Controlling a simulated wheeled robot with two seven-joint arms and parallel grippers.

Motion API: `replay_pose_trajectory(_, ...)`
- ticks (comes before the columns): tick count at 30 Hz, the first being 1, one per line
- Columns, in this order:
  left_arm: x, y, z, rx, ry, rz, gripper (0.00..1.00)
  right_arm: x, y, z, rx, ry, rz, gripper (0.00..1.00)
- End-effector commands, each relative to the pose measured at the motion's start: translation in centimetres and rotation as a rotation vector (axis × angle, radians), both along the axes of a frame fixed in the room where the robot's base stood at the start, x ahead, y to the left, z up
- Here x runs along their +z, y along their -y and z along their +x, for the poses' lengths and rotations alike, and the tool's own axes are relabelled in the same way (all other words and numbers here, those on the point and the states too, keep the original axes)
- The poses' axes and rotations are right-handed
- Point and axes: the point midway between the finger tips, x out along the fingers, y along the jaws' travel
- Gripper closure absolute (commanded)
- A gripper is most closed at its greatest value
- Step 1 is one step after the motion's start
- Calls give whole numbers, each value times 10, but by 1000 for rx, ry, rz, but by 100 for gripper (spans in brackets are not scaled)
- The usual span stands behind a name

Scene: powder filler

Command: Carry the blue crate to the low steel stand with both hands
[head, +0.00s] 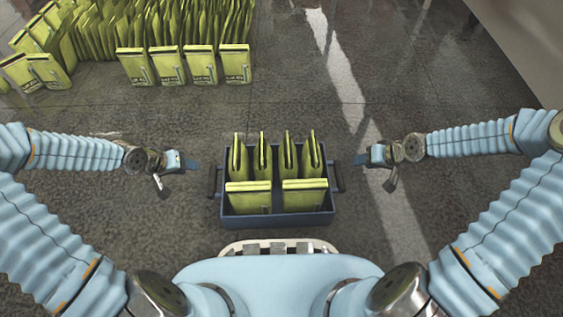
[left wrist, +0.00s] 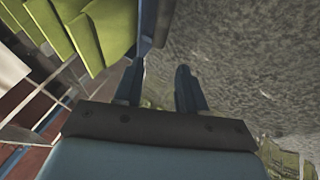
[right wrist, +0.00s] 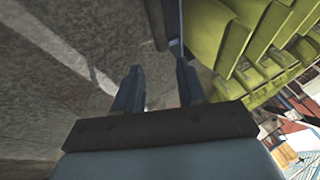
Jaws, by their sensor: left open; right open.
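The blue crate (head: 275,220) is in the middle of the head view, close in front of my body. It holds several upright yellow-green packs (head: 263,160). It has a dark handle on its left end (head: 213,181) and one on its right end (head: 338,179). My left gripper (head: 190,164) is open and empty, a little left of the left handle. My right gripper (head: 362,159) is open and empty, a little right of the right handle. Both wrist views show the fingers apart, the left pair (left wrist: 158,85) and the right pair (right wrist: 158,85). I see no low steel stand for certain.
Many yellow-green packs (head: 170,65) stand in rows on the floor at the back left. The dark floor (head: 300,100) between them and the crate is clear. A pale surface (head: 525,45) rises at the top right.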

Motion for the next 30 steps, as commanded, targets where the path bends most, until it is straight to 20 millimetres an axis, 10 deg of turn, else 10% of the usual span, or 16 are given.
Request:
replay_pose_trajectory(11, -7, 4, 4, -2, 0, -1, 60, -7, -4, 4, 1, 0, 2, 60)
replay_pose_trajectory(30, -101, 41, 46, -2, -1, 1, 60, -101, -44, 44, 2, -1, 1, 60)
